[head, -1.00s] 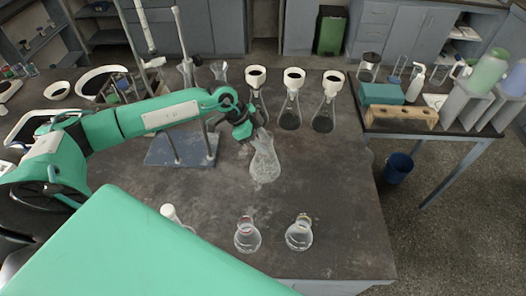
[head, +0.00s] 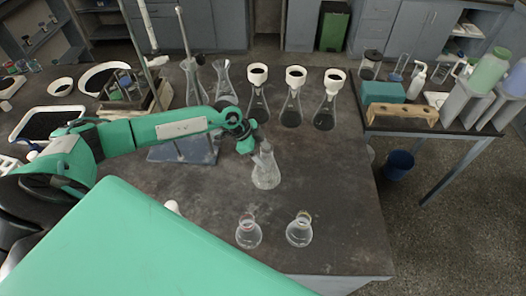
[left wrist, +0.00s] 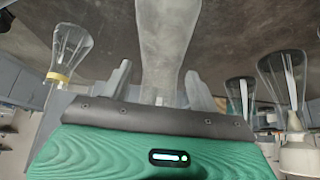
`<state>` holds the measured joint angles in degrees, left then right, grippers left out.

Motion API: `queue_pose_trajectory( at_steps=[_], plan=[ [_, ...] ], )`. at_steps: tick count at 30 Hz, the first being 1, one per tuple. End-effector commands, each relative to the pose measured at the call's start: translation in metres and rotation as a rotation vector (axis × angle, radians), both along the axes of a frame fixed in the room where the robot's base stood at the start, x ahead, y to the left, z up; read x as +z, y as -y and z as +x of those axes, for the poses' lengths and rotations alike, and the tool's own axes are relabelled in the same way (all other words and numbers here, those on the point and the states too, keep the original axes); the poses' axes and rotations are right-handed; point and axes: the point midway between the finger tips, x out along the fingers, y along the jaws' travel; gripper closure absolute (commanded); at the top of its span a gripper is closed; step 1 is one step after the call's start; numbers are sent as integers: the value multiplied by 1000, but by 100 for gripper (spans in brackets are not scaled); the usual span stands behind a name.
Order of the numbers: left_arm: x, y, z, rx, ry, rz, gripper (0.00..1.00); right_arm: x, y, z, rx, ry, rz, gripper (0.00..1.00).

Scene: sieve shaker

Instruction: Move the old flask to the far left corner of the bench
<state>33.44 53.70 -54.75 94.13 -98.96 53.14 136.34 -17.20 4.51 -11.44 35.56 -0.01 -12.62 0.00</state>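A cloudy conical flask (head: 266,174), which I take as the old flask, is upright near the middle of the dark bench (head: 330,190). My left gripper (head: 258,147) is at its neck. In the left wrist view the flask's neck (left wrist: 163,50) lies between the two fingers of my left gripper (left wrist: 160,75), close to both. The gripper appears shut on the neck, though the contact is not clear. I cannot tell whether the flask's base touches the bench. My right gripper is not in view.
Two clear flasks (head: 225,82) and a retort stand (head: 185,148) occupy the back left. Three flasks with white funnels (head: 291,104) line the back. Two small flasks (head: 299,231) stand in front. The bench's right side is clear. A blue bin (head: 398,165) is on the floor.

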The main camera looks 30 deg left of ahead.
Motion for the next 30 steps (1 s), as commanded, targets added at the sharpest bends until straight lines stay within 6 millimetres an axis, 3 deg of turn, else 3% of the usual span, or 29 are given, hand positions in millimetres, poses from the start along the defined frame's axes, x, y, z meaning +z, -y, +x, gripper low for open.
queue_pose_trajectory(
  at_steps=[11, 24, 30],
  plan=[
    [9, -6, -1, 1, 4, -1, 39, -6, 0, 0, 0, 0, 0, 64],
    [79, -49, -19, 0, 4, 2, 39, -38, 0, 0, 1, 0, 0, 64],
    [99, -58, -23, 0, 3, -1, 39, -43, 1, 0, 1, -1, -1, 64]
  ],
)
